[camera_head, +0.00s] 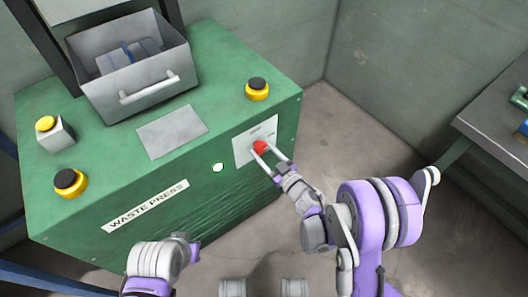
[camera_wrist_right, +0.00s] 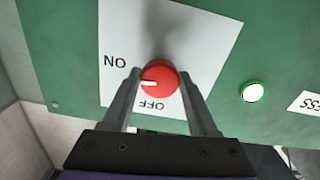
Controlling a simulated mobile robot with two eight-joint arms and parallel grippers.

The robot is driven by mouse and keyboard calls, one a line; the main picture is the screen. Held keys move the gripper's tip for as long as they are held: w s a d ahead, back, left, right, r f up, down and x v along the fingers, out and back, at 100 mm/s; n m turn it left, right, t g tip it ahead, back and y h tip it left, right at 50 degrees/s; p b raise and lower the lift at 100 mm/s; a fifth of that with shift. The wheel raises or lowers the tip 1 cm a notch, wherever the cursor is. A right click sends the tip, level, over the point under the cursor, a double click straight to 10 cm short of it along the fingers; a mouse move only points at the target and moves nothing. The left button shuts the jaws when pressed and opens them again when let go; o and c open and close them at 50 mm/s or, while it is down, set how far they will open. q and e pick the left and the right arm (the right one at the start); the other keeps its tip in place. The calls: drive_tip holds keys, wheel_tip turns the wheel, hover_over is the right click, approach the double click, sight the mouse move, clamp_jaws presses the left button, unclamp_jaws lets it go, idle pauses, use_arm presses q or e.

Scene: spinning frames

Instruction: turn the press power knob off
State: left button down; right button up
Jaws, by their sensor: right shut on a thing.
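The red power knob (camera_head: 260,147) sits on a white plate (camera_head: 243,151) on the front of the green waste press (camera_head: 225,115). In the right wrist view the knob (camera_wrist_right: 160,79) has a white mark pointing left, a little below the ON label (camera_wrist_right: 115,62). The OFF label (camera_wrist_right: 152,104) is under the knob there; both labels appear upside down. My right gripper (camera_head: 271,156) is shut on the knob, one finger on each side. Part of my left arm shows at the bottom of the head view, but no left fingers can be made out.
A lit white-green button (camera_head: 217,167) is beside the plate. Yellow-and-black buttons (camera_head: 257,89) (camera_head: 70,183) and a yellow button box (camera_head: 54,133) are on the press top. A grey drawer bin (camera_head: 138,66) stands behind. A dark table (camera_head: 500,115) is at right; floor between is clear.

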drive_tip(key=n+b, duration=0.1)
drive_tip(key=n, duration=0.2)
drive_tip(key=shift+f+n, duration=0.1)
drive_tip(key=shift+n, duration=0.2)
drive_tip(key=n+b, duration=0.1)
drive_tip(key=n, duration=0.3)
drive_tip(key=shift+n+b, duration=0.3)
drive_tip(key=shift+b, duration=0.1)
drive_tip(key=n, duration=0.4)
drive_tip(key=shift+b, duration=0.4)
drive_tip(key=shift+r+n, duration=0.2)
drive_tip(key=shift+n, duration=1.9)
drive_tip(key=o, duration=1.4)
drive_tip(key=shift+c, duration=0.2)
drive_tip(key=shift+d, duration=0.15)
